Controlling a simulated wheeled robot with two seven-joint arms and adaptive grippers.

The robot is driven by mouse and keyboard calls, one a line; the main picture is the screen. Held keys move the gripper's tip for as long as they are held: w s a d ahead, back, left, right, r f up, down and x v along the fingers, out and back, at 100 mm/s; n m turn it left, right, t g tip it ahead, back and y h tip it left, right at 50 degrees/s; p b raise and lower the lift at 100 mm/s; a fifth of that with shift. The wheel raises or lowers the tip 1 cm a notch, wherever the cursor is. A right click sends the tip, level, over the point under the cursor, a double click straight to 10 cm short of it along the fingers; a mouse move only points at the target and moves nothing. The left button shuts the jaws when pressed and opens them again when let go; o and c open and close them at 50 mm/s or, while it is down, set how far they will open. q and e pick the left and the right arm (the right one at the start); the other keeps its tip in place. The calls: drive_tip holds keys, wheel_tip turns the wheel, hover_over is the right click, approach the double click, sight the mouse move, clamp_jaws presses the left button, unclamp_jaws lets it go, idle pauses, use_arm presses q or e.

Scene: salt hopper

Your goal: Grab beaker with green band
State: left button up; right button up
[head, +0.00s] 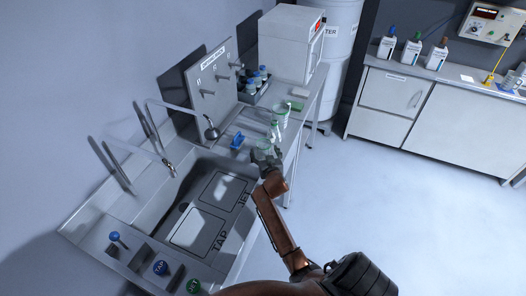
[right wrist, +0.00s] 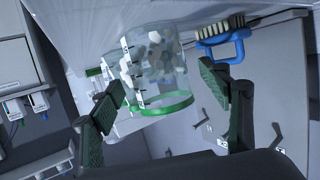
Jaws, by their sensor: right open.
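The clear beaker with a green band (right wrist: 160,102) fills the middle of the right wrist view. It is marked with a dark scale, and whitish lumps show in or through its glass. My right gripper (right wrist: 168,100) is open, with one finger on each side of the beaker; whether either pad touches it I cannot tell. In the head view my right gripper (head: 267,158) is at the bench's front edge, just past the sink, and partly hides what is between its fingers. My left gripper is not in view.
A blue brush (head: 237,140) lies close by on the bench; it also shows in the right wrist view (right wrist: 222,40). Clear glassware with green marks (head: 281,114) stands just beyond my gripper. A rack of bottles (head: 257,83) and a white cabinet (head: 287,45) are farther back. Floor at right is clear.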

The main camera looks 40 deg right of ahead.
drive_tip(key=shift+x, duration=1.25)
drive_tip(key=shift+s, duration=0.1)
drive_tip(key=shift+c, duration=0.6)
drive_tip(key=c, duration=1.2)
drive_tip(key=shift+r, duration=0.1)
